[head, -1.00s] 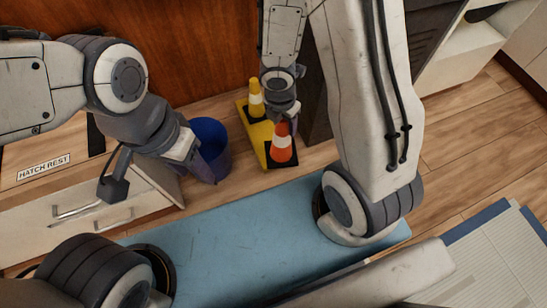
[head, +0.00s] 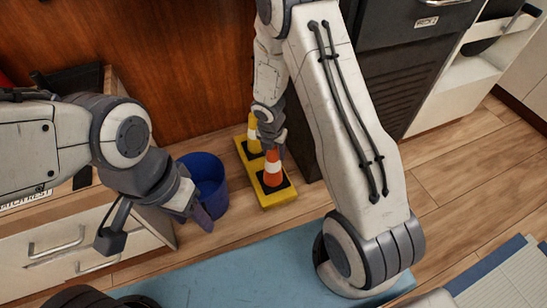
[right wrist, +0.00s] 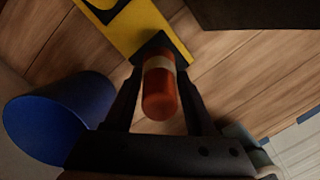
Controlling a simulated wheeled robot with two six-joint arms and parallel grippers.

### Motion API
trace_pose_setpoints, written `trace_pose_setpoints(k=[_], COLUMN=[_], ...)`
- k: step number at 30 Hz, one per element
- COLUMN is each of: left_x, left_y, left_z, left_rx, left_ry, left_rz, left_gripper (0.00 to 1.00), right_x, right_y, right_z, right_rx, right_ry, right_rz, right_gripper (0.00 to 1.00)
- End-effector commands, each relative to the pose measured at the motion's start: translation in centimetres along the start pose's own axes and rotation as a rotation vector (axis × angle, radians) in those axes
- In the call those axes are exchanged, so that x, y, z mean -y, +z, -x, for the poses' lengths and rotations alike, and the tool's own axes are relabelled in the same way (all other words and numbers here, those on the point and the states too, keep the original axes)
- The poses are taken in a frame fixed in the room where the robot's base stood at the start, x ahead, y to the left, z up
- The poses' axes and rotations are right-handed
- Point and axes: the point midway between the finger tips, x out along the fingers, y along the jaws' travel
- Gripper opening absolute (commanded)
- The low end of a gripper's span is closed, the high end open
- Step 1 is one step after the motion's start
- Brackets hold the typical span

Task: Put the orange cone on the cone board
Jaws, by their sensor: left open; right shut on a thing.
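The orange cone (head: 272,168) has a white band and a black base. My right gripper (head: 270,140) is shut on its upper part from above. The cone stands upright over the near end of the yellow cone board (head: 285,199); I cannot tell whether its base touches the board. A yellow cone (head: 254,133) stands at the board's far end, partly hidden by my right arm. In the right wrist view the orange cone (right wrist: 160,92) is between the fingers, with the board (right wrist: 130,28) beyond. My left gripper (head: 201,212) is open and empty, left of the board.
A blue bin (head: 206,178) stands just left of the board, close to my left gripper. A dark cabinet (head: 400,90) is to the right and a wooden panel (head: 170,60) behind. A drawer unit (head: 70,235) is at the left.

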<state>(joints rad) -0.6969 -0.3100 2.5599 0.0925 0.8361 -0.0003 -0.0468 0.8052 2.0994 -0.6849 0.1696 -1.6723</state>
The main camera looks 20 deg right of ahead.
Motion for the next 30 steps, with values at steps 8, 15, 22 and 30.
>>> trace_pose_setpoints(k=[8,15,22,30], left_x=[0.1,0.3,0.3,0.3], left_y=[0.1,0.2,0.2,0.2], left_z=[-1.8,-4.3,-4.0,-4.2], left_rx=[0.000,0.001,0.000,0.000], left_ry=[0.000,0.000,0.000,0.000], left_rz=[0.000,0.000,0.000,0.000], left_gripper=[0.52,0.52,0.52,0.52], right_x=[-0.3,-0.3,-0.3,-0.3], right_y=[0.1,-0.3,-0.2,-0.3], right_z=[-2.2,-4.6,-4.3,-4.6], right_rx=[0.000,0.000,0.000,0.000], right_ry=[0.000,0.001,0.001,0.000], right_rz=[0.000,-0.001,-0.001,-0.001], right_gripper=[0.00,0.00,0.00,0.85])
